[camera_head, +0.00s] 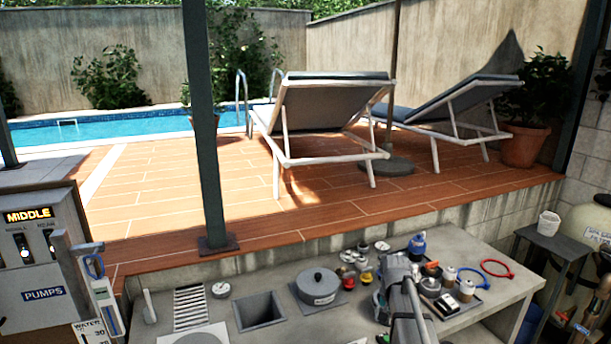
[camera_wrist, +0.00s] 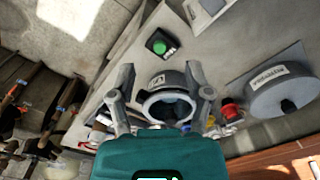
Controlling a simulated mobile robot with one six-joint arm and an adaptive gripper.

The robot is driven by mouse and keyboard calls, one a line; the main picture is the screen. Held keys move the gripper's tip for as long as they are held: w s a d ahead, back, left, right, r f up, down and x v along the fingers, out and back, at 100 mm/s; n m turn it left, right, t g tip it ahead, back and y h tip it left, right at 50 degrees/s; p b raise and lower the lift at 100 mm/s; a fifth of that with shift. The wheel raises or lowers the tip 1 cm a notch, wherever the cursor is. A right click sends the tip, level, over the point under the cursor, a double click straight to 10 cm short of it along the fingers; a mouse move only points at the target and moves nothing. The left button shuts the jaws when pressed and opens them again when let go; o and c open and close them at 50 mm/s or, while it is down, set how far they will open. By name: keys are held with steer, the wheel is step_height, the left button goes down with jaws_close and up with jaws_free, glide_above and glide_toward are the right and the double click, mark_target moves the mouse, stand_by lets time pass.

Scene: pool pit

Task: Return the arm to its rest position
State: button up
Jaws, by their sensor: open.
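My arm (camera_head: 404,295) reaches over the concrete bench from the front in the head view; it hides part of the bench and my fingertips are hard to make out there. In the wrist view my gripper (camera_wrist: 160,82) is open, its two grey fingers spread apart. Nothing is seen clamped between the fingers.
The pumps panel (camera_head: 35,255) stands left, a small side table (camera_head: 553,244) right. A post (camera_head: 201,120) rises behind the bench.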

steer(key=s+a+f+n+b, duration=0.2)
steer(key=s+a, duration=0.1)
steer(key=s, duration=0.5)
steer(key=s+a+f+n+b, duration=0.2)
steer(key=s+a+f+n, duration=0.1)
steer(key=s, duration=0.6)
steer(key=shift+s+a+f, duration=0.15)
steer(key=shift+s+a, duration=0.15)
steer(key=shift+a, duration=0.5)
